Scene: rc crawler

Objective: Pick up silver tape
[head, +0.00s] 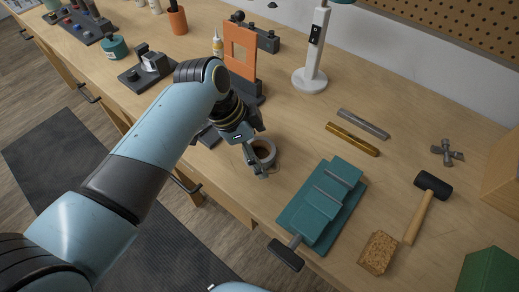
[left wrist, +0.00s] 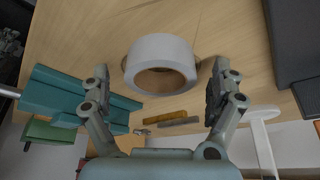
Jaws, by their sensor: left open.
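The silver tape (head: 266,151) is a pale grey-white roll on the wooden workbench near its front edge, partly hidden by my left gripper in the head view. In the left wrist view the tape roll (left wrist: 160,52) shows its round hole and lies between and beyond the two fingers. My left gripper (head: 258,153) is open, with its fingers spread on either side of the roll in the left wrist view (left wrist: 161,78). I cannot tell whether a finger touches the tape. My right gripper is not in view.
A teal vise (head: 318,205) stands just right of the tape. Brass (head: 352,139) and grey (head: 363,124) bars lie behind it. A mallet (head: 425,205) and cork block (head: 378,253) lie further right. An orange-panelled stand (head: 241,50) and white lamp base (head: 310,80) stand at the back.

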